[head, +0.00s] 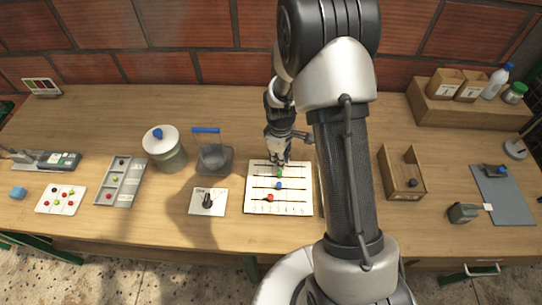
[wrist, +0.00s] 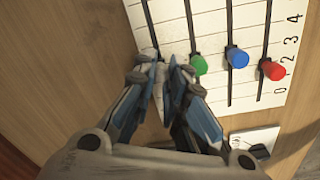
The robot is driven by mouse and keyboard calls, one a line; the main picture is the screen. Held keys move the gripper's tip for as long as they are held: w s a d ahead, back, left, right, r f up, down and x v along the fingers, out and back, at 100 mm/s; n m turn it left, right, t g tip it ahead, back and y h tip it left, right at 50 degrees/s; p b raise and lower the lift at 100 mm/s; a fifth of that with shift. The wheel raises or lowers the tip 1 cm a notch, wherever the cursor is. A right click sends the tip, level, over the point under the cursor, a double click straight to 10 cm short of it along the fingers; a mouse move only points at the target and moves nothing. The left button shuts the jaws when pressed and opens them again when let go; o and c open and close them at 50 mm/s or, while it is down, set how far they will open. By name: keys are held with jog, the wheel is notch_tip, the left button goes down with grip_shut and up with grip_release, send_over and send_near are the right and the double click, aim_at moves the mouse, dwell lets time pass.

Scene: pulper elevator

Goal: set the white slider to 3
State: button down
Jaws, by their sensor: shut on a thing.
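The white slider board (head: 308,201) lies on the table, with several parallel tracks and a number scale that reads 0 to 4 in the wrist view (wrist: 270,15). Red (wrist: 273,70), blue (wrist: 238,58) and green (wrist: 198,65) knobs sit on three tracks, toward the low-number end. My gripper (wrist: 160,72) is at the track beyond the green knob, farthest from the numbers. Its fingers are closed around the white slider, which is mostly hidden between the fingertips. Its exact scale value cannot be read. In the head view my gripper (head: 279,163) is at the board's far edge.
A lidded pot (head: 163,148) is farther left. A wooden tray (head: 402,172) lies to the right, beyond my arm.

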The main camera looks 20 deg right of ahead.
jog(key=c, duration=1.5)
grip_release()
jog(key=shift+c, duration=0.2)
jog(key=shift+r, duration=0.1)
jog(key=shift+s+a+r, duration=0.1)
jog(key=shift+a+r, duration=0.05)
jog(key=shift+r, duration=3.8)
jog(key=s+a+r+m+t, duration=0.1)
jog(key=s+a+r+m, duration=0.1)
jog(key=s+r, duration=0.45)
jog(key=s+a+r+m+t, duration=0.1)
jog(key=s+a+r+m, duration=0.15)
jog(key=r, duration=0.75)
jog(key=s+a+r+m+t, duration=0.1)
jog(key=s+r, duration=0.2)
jog(key=s, duration=0.4)
jog(key=s+r+m+t, duration=0.1)
jog(key=s+r+m, duration=0.1)
jog(key=s, duration=0.5)
jog(key=shift+a+r, duration=0.4)
